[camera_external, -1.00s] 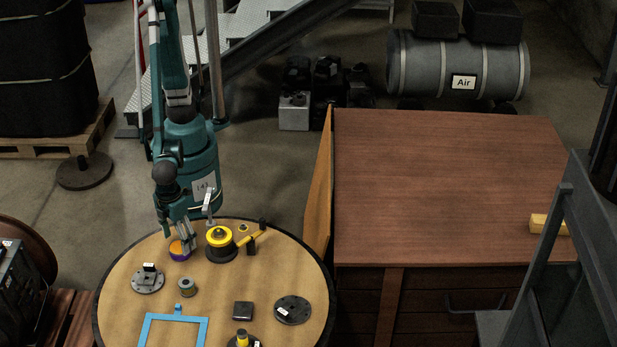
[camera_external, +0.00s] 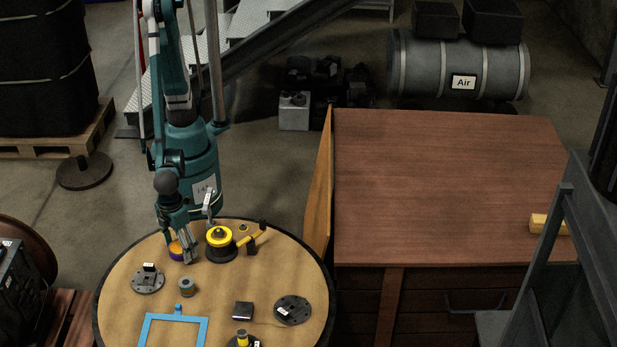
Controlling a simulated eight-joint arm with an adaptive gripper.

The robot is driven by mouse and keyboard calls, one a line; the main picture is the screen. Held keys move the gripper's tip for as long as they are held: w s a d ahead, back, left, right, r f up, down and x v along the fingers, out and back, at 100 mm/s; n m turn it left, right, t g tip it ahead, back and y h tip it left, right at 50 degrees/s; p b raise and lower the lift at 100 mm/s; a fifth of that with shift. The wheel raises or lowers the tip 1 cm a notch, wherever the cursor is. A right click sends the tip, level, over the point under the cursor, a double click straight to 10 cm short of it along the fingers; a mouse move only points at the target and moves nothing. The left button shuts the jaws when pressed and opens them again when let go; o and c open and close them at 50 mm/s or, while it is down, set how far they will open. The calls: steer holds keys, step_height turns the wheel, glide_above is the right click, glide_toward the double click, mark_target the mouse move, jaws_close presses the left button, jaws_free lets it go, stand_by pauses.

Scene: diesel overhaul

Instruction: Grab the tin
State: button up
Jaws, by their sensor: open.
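A small round tin (camera_external: 176,249), purple-sided with an orange top, stands near the back left of the round table. My gripper (camera_external: 189,258) points down at the tin's right side and covers part of it. The fingers are open. I cannot tell whether they touch the tin or stand in front of it. A small grey-green cylinder (camera_external: 187,288) stands a little nearer the camera, below the gripper in the picture.
On the round table (camera_external: 120,316), a yellow-and-black round part (camera_external: 219,242) stands close right of the gripper. A flanged grey part (camera_external: 148,280) is at left, a blue frame (camera_external: 176,318) in front, and a dark block (camera_external: 243,310) and disc (camera_external: 292,310) at right.

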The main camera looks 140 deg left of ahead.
mark_target(179, 247)
steer(key=c, duration=1.2)
steer(key=shift+o, duration=0.2)
steer(key=shift+r, duration=0.1)
steer(key=shift+r+p, duration=1.5)
steer(key=shift+r, duration=3.4)
